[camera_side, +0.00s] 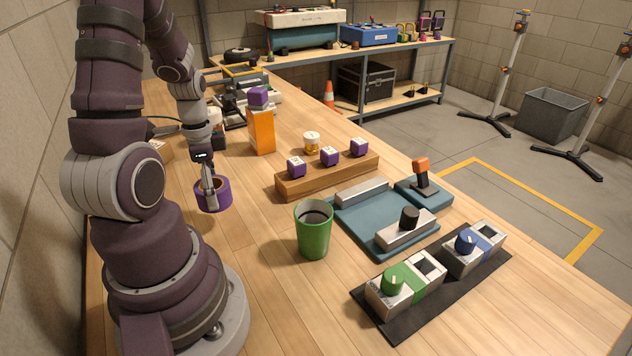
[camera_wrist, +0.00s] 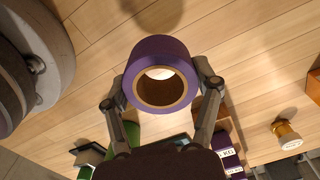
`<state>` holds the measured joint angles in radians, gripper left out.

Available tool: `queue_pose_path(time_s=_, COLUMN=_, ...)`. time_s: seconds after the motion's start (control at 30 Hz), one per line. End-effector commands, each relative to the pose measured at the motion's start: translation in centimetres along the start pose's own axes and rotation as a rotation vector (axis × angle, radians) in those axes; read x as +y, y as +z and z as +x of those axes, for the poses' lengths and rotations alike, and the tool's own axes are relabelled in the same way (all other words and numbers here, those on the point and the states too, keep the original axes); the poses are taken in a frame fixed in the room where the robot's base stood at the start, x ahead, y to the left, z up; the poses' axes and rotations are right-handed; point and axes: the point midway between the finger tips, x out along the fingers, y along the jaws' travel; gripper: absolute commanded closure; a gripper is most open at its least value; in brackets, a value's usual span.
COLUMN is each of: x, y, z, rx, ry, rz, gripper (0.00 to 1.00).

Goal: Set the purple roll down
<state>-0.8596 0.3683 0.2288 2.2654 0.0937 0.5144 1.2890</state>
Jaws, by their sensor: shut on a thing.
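The purple roll (camera_side: 215,204) is a short ring with a tan inner core. My gripper (camera_side: 210,186) is shut on it, pointing down at the left part of the wooden table. In the wrist view the roll (camera_wrist: 158,48) sits between the two fingers of my gripper (camera_wrist: 162,85), one finger against each side, with its open core facing the camera. Wood planks show beyond the roll, and a dark shadow lies apart from it, so it seems to be above the table. The exact height is hard to tell.
A green cup (camera_side: 314,235) stands right of the roll. Bare table (camera_side: 245,225) lies between the roll and the cup.

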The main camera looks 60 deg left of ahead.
Motion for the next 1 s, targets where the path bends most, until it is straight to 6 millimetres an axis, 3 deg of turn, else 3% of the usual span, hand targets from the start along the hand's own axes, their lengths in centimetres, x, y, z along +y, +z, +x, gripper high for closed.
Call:
queue_pose_path(time_s=0.3, x=-7.6, y=-2.0, z=1.0, rx=0.0, ry=0.0, rz=-0.001, gripper=0.73)
queue_pose_path(time_s=0.6, x=-13.2, y=-3.6, z=1.6, rx=0.0, ry=0.001, rz=0.002, gripper=0.73)
queue_pose_path(time_s=0.87, x=-15.2, y=-4.1, z=1.6, rx=0.001, ry=0.0, rz=0.0, gripper=0.73)
queue_pose_path(time_s=1.0, x=-15.1, y=-4.1, z=4.4, rx=0.0, ry=0.004, rz=0.0, gripper=0.73)
